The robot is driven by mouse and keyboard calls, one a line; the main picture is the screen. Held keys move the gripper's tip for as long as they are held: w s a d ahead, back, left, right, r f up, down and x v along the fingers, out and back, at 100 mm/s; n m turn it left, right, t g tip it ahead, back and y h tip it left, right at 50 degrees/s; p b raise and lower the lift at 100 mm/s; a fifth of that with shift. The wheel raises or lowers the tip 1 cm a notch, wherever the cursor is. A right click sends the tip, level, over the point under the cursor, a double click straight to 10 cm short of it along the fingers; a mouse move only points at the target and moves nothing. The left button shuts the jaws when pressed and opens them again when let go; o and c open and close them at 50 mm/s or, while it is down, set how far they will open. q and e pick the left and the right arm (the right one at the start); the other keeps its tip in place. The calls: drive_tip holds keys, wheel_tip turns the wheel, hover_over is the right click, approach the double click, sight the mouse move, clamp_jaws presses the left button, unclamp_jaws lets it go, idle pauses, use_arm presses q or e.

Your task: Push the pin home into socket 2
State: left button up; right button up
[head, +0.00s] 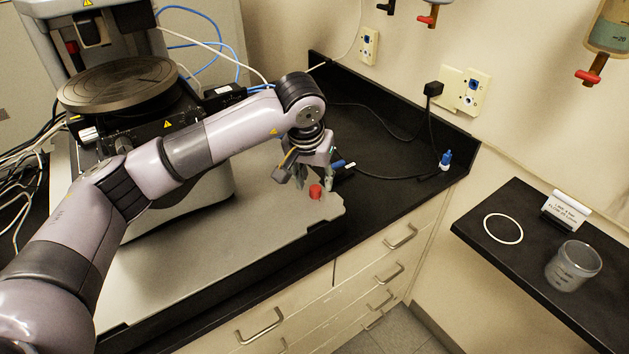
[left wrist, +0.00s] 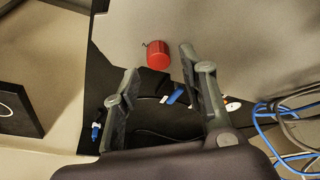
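My left gripper (head: 314,183) is over the front right corner of the profiler's grey base plate (head: 262,225), fingers pointing down. Its two fingers are spread, with nothing held between them, as the left wrist view (left wrist: 158,62) also shows. A small red cylinder (head: 316,191) stands on the plate by the fingertips; in the left wrist view the red cylinder (left wrist: 158,55) appears between and just beyond the tips. I cannot tell if the fingers touch it. A small blue piece (head: 338,163) lies behind the fingers. No pin or numbered socket can be made out. My right gripper is not in view.
The profiler's round stage (head: 120,83) is at the left, with cables behind. A blue plug (head: 445,158) on a black cord is at the counter's right end. A side shelf (head: 520,250) holds a white ring (head: 503,228), a sign (head: 566,208) and a beaker (head: 573,267).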

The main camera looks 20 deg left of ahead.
sight(314, 189)
use_arm(q)
drive_tip(key=shift+r+p, duration=0.85)
drive_tip(key=shift+r, duration=1.45)
